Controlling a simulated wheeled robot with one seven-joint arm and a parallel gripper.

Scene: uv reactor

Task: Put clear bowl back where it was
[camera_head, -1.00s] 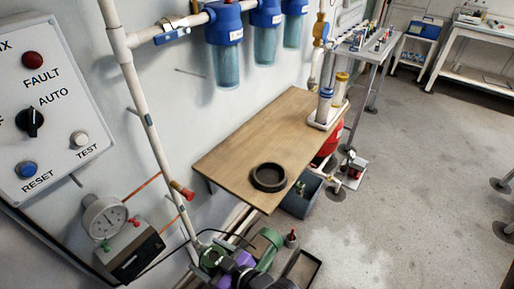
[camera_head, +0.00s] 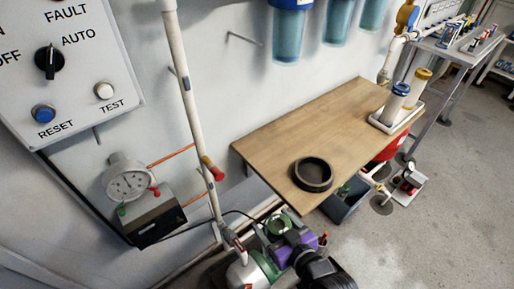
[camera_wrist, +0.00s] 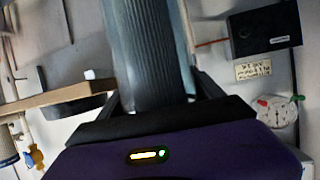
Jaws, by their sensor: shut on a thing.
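In the wrist view, my gripper (camera_wrist: 160,100) is shut on a ribbed grey-green cylinder (camera_wrist: 150,50), which looks like the clear bowl. Its far end is cut off by the picture's edge. On the wall, three clear bowls hang under blue filter heads: the left bowl (camera_head: 289,36), the middle bowl (camera_head: 336,26) and the right bowl (camera_head: 374,13). A black ring (camera_head: 312,187) lies on the wooden table (camera_head: 275,151).
A white pipe (camera_head: 184,90) runs down the wall beside the control panel (camera_head: 75,85). A pressure gauge (camera_head: 127,181) and a black box (camera_head: 155,219) are below. Two capped cylinders stand in a white tray (camera_head: 391,127). Grey floor (camera_head: 450,190) is open at right.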

